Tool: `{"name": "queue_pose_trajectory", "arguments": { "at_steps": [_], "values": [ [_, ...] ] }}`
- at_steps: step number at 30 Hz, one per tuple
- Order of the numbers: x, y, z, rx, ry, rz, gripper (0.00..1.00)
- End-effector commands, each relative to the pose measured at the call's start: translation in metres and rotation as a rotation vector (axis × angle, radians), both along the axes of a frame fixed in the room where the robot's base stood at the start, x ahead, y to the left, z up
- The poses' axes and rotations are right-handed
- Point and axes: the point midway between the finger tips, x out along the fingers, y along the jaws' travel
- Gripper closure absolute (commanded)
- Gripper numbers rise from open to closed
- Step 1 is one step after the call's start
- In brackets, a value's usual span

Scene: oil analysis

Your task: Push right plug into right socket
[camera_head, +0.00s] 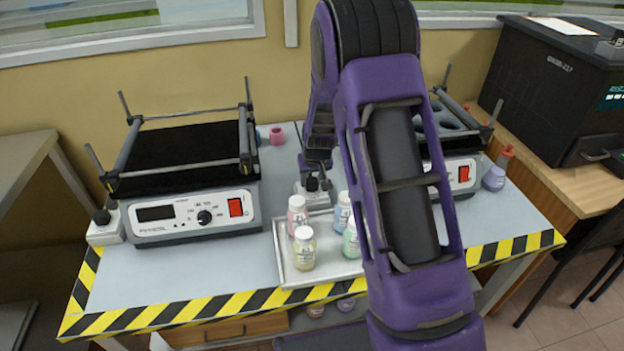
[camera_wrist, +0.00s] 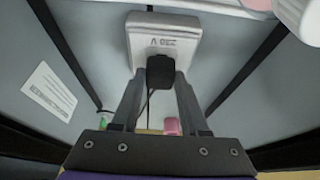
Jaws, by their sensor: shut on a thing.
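The right socket is a white box marked 230 V (camera_wrist: 163,40), at the top centre of the wrist view. In the head view the white box (camera_head: 318,200) stands on the table behind the tray. The black right plug (camera_wrist: 160,72) is between the fingers of my gripper (camera_wrist: 159,84), at the near edge of the box, with its cable hanging down. My gripper (camera_head: 318,178) is shut on it and points down at the box in the head view. How deep the plug sits in the socket cannot be told; my fingers and arm partly hide it.
A shaker with a red switch (camera_head: 235,207) stands left, beside another white socket box (camera_head: 106,233) with a black plug. A second shaker (camera_head: 462,175) is partly behind my arm. A metal tray (camera_head: 282,262) with several bottles lies in front. A pink item (camera_head: 277,136) stands behind.

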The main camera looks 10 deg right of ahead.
Motion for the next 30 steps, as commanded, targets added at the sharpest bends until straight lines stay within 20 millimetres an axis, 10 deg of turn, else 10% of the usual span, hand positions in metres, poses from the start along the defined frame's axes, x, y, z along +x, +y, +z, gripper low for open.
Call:
{"name": "queue_pose_trajectory", "arguments": {
  "at_steps": [6, 7, 12, 23, 30],
  "values": [
    [0.0, 0.0, -0.005, 0.0, 0.0, 0.0, 1.0],
    [0.0, 0.0, -0.004, 0.0, 0.0, 0.0, 0.52],
    [0.0, 0.0, -0.004, 0.0, 0.0, 0.0, 0.22],
    [-0.001, 0.0, -0.001, 0.0, 0.0, 0.0, 0.21],
    [-0.015, 0.001, 0.037, 0.001, -0.004, 0.001, 0.21]
  ]
}}
